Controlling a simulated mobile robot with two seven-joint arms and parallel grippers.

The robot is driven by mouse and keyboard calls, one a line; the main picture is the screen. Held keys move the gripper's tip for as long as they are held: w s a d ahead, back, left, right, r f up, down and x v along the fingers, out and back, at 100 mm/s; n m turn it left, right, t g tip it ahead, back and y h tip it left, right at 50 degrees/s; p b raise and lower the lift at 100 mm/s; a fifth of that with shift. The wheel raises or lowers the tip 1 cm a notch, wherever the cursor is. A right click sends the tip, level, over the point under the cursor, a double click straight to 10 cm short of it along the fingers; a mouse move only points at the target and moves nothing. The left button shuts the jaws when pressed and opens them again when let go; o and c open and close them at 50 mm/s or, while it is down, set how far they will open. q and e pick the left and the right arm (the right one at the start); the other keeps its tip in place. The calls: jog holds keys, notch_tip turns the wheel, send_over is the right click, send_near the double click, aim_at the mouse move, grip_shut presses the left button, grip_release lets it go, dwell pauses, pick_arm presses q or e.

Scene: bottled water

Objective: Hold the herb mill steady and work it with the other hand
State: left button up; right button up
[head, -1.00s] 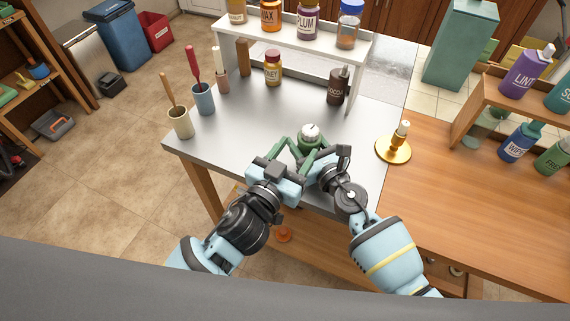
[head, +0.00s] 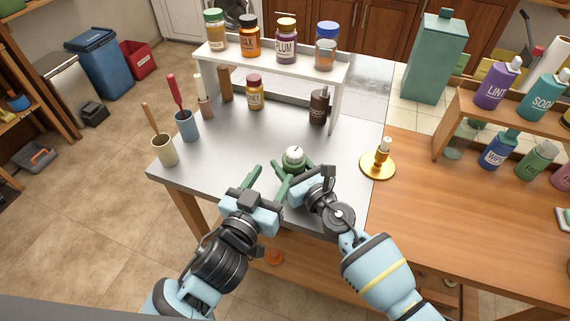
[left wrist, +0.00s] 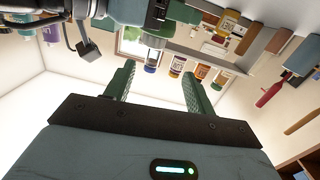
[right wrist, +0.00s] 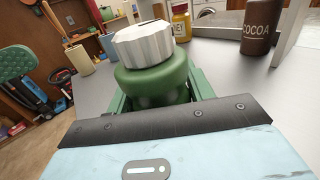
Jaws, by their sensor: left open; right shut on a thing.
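The herb mill (head: 294,155) stands upright near the front edge of the grey worktop, with a dark green body and a pale ridged cap. In the right wrist view its silver cap (right wrist: 146,44) and round green body (right wrist: 155,82) show close up. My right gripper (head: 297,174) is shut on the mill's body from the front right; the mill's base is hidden. My left gripper (head: 267,177) is open and empty just left of the mill, apart from the cap. Its two green fingers (left wrist: 158,78) are spread with nothing between them in the left wrist view.
A cocoa bottle (head: 319,106) and a yellow jar (head: 255,94) stand behind, under a white shelf (head: 275,66) with several jars. Cups with utensils (head: 165,150) line the left edge. The worktop between is clear.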

pick_arm(q)
jog(key=w+r+n+g, duration=0.1)
jog(key=w+n+g, duration=0.3)
jog(key=w, duration=0.4)
jog(key=n+g+h, duration=0.9)
jog(key=n+h, duration=0.1)
jog(key=n, duration=0.8)
send_near(294, 151)
jog(key=f, duration=0.1)
jog(key=shift+s+a+f+n+t+h, duration=0.1)
jog(key=shift+s+a+n+t+h, duration=0.15)
jog(key=shift+a+n, duration=0.25)
jog(key=shift+s+a+f+n+t+h, duration=0.15)
jog(key=shift+a+n+t+h, duration=0.1)
jog(key=shift+a+n, duration=0.3)
jog(key=shift+d, duration=0.2)
jog(key=x, duration=1.2)
jog(key=shift+r, duration=0.1)
